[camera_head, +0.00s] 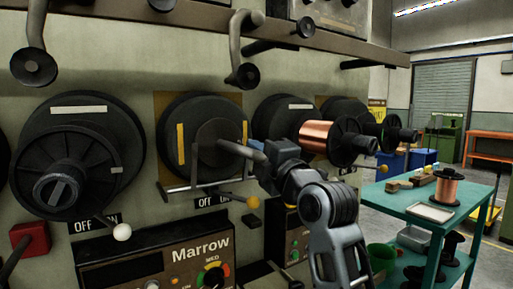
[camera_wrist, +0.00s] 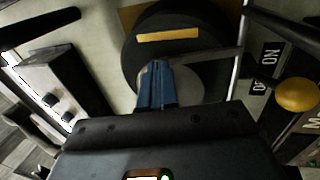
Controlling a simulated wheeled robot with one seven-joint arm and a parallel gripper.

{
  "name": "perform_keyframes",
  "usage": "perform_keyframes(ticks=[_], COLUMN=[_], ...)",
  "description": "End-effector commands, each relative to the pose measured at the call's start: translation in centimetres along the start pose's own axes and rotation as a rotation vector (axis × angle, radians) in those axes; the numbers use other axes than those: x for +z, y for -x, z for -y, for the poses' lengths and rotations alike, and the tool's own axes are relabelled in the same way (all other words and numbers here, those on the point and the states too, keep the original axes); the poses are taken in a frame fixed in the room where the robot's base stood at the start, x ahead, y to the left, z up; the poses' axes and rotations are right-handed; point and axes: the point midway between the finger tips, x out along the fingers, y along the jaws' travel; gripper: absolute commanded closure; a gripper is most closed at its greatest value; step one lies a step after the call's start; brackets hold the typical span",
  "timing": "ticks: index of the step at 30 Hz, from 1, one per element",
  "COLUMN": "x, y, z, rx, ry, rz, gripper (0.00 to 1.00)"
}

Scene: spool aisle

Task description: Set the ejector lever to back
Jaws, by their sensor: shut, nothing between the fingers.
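My gripper (camera_head: 256,146) is shut and empty in front of the second spindle station from the left. Its blue fingers (camera_wrist: 156,84) show in the wrist view before a dark round plate (camera_head: 172,140) with yellow marks. A grey rod (camera_head: 236,149) projects from the plate's middle close to my fingers; I cannot tell whether they touch. A thin metal bar frame (camera_head: 180,188) runs below the plate. A lever with a yellow ball (camera_head: 253,203) sits under it by an OFF/ON label; the ball (camera_wrist: 297,95) also shows at right in the wrist view. I cannot tell which part is the ejector lever.
A black flanged hub (camera_head: 66,165) is at left, with a white-ball lever (camera_head: 121,232) below. A copper spool (camera_head: 318,137) is right of my gripper. Hooked handles (camera_head: 240,55) hang above. A teal table (camera_head: 420,208) stands at right, with floor beyond it.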

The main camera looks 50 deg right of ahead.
Motion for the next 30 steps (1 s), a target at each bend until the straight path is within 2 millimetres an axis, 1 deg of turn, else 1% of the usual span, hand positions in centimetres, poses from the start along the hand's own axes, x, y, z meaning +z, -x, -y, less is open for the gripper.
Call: perform_keyframes(ticks=[3,14,21,30], x=[0.0,0.0,0.1,0.0], y=[-0.4,-0.4,-1.4,-2.4], z=[0.1,-0.1,-1.1,-0.9], rx=[-0.001,-0.005,-0.083,-0.19], ry=[0.0,0.001,0.003,0.001], rz=[0.0,0.001,0.002,0.001], gripper=[1.0,1.0,1.0,1.0])
